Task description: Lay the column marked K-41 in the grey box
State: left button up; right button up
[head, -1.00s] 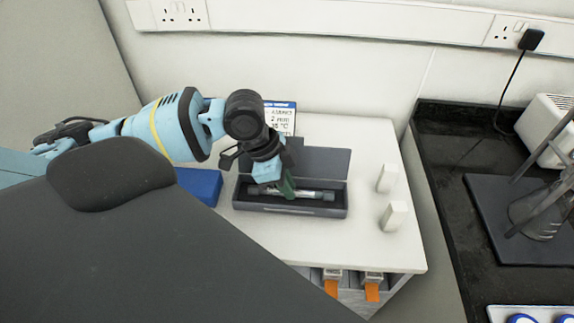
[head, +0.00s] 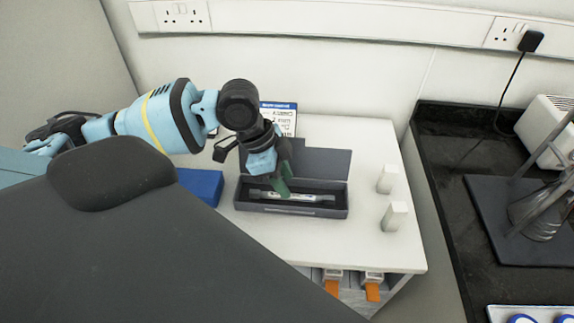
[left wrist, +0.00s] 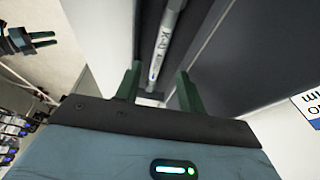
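The column (head: 308,197) is a slim pale tube with dark ends, lying lengthwise inside the open grey box (head: 290,211). In the left wrist view the column (left wrist: 168,38) carries a mark that reads K-41, and it lies along the floor of the box (left wrist: 245,40). My left gripper (head: 283,186) is over the left part of the column, with its green fingers reaching down into the box. In the left wrist view its fingers (left wrist: 157,90) are spread, with a gap between them and the column's near end beyond. My right gripper (left wrist: 42,40) shows at the upper left there, fingers apart and empty.
A blue block (head: 201,186) sits left of the box. A sign (head: 281,117) stands behind it. Two white blocks (head: 386,179) (head: 394,216) stand to the right. The front right of the white top (head: 360,245) is clear. A dark bench (head: 440,170) lies further right.

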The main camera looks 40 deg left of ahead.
pick_arm(q)
jog(key=v, duration=0.5)
jog(key=shift+d, duration=0.1)
dwell(0.3)
